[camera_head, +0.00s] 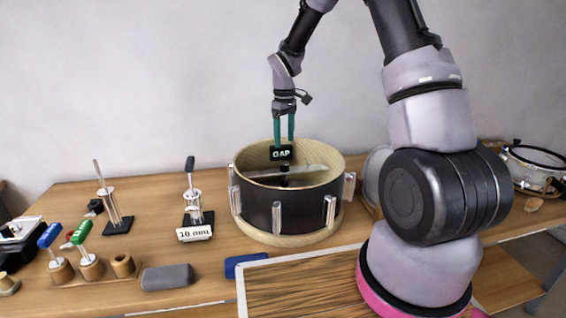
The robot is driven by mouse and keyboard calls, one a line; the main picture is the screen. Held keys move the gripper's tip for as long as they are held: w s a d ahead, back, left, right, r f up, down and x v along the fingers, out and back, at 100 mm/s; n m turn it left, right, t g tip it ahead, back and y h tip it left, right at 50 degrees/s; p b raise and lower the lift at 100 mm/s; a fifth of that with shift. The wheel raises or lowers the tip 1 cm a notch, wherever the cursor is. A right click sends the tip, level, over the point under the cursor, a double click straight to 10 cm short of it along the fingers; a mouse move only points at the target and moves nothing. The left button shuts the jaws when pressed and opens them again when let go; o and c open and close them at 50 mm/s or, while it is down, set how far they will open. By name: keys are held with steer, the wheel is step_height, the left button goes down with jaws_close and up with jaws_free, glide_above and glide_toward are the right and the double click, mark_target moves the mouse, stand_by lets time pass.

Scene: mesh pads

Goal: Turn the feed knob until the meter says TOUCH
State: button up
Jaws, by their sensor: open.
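A small black meter (280,154) shows the word GAP in white letters. It stands over the open top of a round drum shell (258,215), black outside with a pale wooden rim and metal lugs. A grey bar (316,168) runs inside the shell near the meter. My gripper (284,137) points straight down over the shell with its two teal fingers apart. The fingertips end right at or behind the meter's top edge. I cannot make out the feed knob; it may be hidden by the meter or the fingers. I cannot tell whether the fingers touch anything.
Left of the shell stand a lever clamp (193,205) with a 10 mm card (194,233) and another upright tool (111,205). A wooden rack (95,272) holds blue and green handled tools. A grey block (167,277) and blue block (245,264) lie in front. Another drum (537,166) stands right.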

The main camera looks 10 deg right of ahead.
mark_target(285, 164)
step_height(285, 164, down, 9)
steer(key=shift+f, duration=0.15)
steer(key=shift+c, duration=0.3)
jaws_close()
steer(key=m, duration=0.3)
steer(key=shift+m, duration=2.3)
